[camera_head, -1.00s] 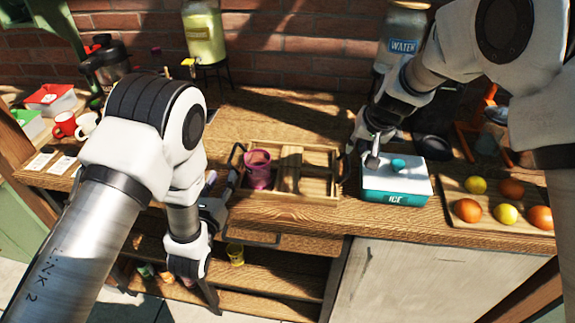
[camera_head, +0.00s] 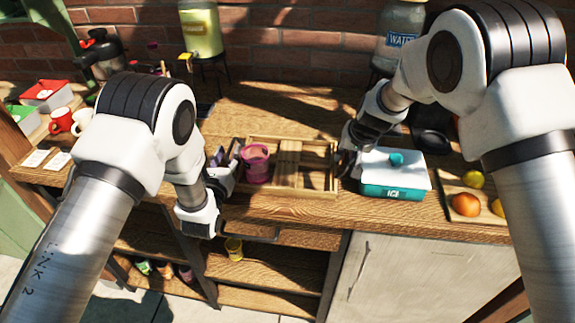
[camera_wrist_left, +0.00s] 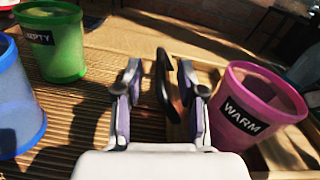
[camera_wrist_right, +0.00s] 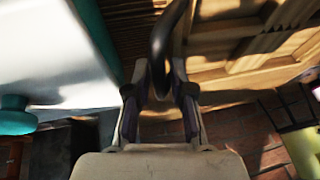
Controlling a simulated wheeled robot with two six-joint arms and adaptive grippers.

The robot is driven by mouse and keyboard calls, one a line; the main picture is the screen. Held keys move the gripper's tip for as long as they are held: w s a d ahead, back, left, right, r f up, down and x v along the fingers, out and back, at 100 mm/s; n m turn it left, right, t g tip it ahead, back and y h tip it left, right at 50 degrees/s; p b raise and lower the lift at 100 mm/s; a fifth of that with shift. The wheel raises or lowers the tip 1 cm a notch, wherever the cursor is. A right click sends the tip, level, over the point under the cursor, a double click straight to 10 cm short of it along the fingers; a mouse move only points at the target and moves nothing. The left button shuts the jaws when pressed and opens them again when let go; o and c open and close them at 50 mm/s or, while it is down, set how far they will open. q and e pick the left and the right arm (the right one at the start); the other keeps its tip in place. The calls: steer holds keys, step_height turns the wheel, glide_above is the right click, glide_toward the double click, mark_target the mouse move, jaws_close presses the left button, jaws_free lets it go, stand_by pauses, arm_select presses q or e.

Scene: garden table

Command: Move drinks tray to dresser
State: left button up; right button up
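The drinks tray (camera_head: 288,166) is a divided wooden tray on the wooden counter, with a black handle at each end. A pink cup (camera_head: 255,165) stands in its left part; it reads WARM in the left wrist view (camera_wrist_left: 250,110). My left gripper (camera_head: 222,172) is open at the tray's left end, with the black handle (camera_wrist_left: 165,85) between its spread fingers (camera_wrist_left: 160,80). My right gripper (camera_head: 346,162) is at the right end, with the dark handle (camera_wrist_right: 160,55) between its parted fingers (camera_wrist_right: 159,100). I cannot identify a separate dresser.
A teal ICE box (camera_head: 395,192) with a white lid stands close right of the tray. A green cup marked EMPTY (camera_wrist_left: 52,45) and a blue cup (camera_wrist_left: 17,105) stand left of my left gripper. Oranges (camera_head: 465,205) lie on a board at right. The shelf below holds a yellow cup (camera_head: 233,249).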

arm_select(q)
steer(key=shift+s, duration=0.1)
jaws_close()
arm_select(e)
steer(key=shift+s+r, duration=0.1)
jaws_close()
arm_select(q)
steer(key=shift+r, duration=0.1)
